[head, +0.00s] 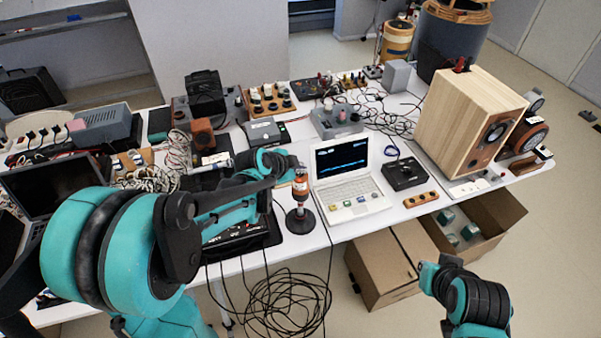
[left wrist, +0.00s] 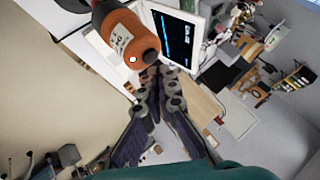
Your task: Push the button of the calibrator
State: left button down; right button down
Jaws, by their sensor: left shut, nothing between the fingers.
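The calibrator (head: 301,187) is an orange cylinder with a pale label, upright on a round black base near the table's front edge, just left of the white laptop. In the left wrist view the calibrator (left wrist: 124,40) is large at upper left, with a small white spot on its near end. My left gripper (head: 294,167) is at the upper part of the calibrator in the head view. In the left wrist view its fingers (left wrist: 152,76) are shut and empty, their tips beside the calibrator's end; I cannot tell whether they touch it.
The open white laptop (head: 348,191) stands right of the calibrator, a black box (head: 404,174) beyond it. A wooden speaker (head: 470,118) is at the right. Cardboard boxes (head: 390,268) stand on the floor below the front edge. Cables and instruments crowd the back.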

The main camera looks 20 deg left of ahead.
aim_at(300, 179)
pick_arm(q)
jog(key=shift+f+b, duration=0.3)
jog(key=shift+f, duration=0.35)
dwell(0.4)
jog(key=shift+r, duration=0.1)
jog(key=shift+r+p, duration=0.3)
jog(key=shift+r, duration=0.3)
notch_tip(300, 179, up, 6)
jog(key=p, duration=0.4)
jog(key=shift+p, duration=0.35)
